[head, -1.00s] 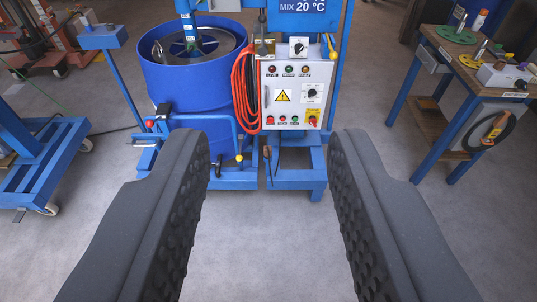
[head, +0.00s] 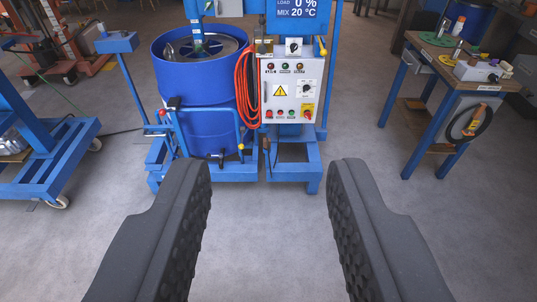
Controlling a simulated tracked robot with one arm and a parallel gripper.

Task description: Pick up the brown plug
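My gripper (head: 268,172) is open and empty, its two dark padded fingers pointing forward over bare floor. I cannot make out a brown plug for certain. On the wooden bench (head: 428,55) at the right, a pale block (head: 480,71) carries several small pegs or plugs. Their colours are too small to tell apart surely. The bench is well ahead and to the right of my gripper, far out of reach of the fingertips.
The blue mixer drum (head: 200,88) and the grey control panel (head: 291,92) with a red hose (head: 243,90) stand ahead. A blue wheeled frame (head: 70,150) is at the left. The bench also holds a green disc (head: 437,40). Grey floor is clear between.

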